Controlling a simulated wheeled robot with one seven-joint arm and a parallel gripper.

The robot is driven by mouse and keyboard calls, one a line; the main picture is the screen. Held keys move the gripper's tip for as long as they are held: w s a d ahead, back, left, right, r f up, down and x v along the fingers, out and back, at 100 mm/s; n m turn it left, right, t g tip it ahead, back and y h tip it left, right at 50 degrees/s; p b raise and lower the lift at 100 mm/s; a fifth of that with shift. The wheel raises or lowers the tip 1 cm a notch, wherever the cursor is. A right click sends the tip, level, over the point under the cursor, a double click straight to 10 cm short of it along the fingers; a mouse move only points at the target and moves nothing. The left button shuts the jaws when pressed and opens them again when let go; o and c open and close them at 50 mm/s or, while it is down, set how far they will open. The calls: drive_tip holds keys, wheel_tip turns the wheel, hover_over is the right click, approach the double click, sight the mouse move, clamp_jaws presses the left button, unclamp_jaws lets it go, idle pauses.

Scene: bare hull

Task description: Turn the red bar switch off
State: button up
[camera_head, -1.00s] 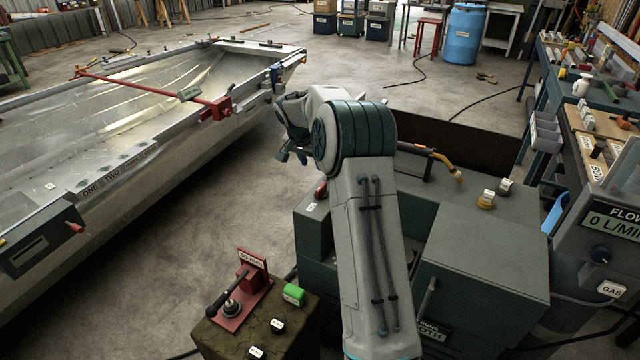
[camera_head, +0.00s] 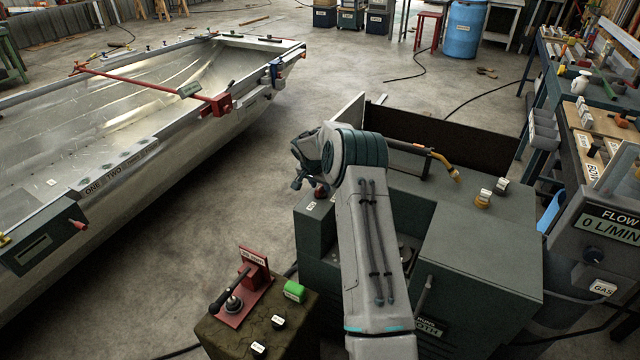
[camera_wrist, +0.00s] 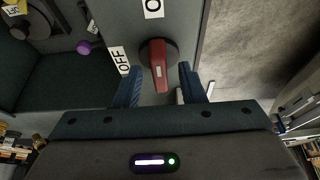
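The red bar switch (camera_wrist: 158,62) sits on a round dark base on a grey panel in the wrist view. Its bar runs up and down in that picture. An OFF label (camera_wrist: 120,60) is to its left, and a label cut off by the frame, starting with O (camera_wrist: 153,8), is above it. My gripper (camera_wrist: 160,80) is open, with one blue finger on each side of the bar's lower end and a gap to each. In the head view, the red switch (camera_head: 321,191) shows partly below my gripper (camera_head: 298,182), on the green cabinet.
The green cabinet (camera_head: 485,265) has a raised dark panel (camera_head: 450,140) behind it and a yellow-ended torch (camera_head: 447,165) on top. The aluminium hull (camera_head: 120,150) lies left, with open floor between.

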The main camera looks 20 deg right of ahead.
drive_tip(key=shift+d+f, duration=0.1)
drive_tip(key=shift+f, duration=0.1)
clamp_jaws()
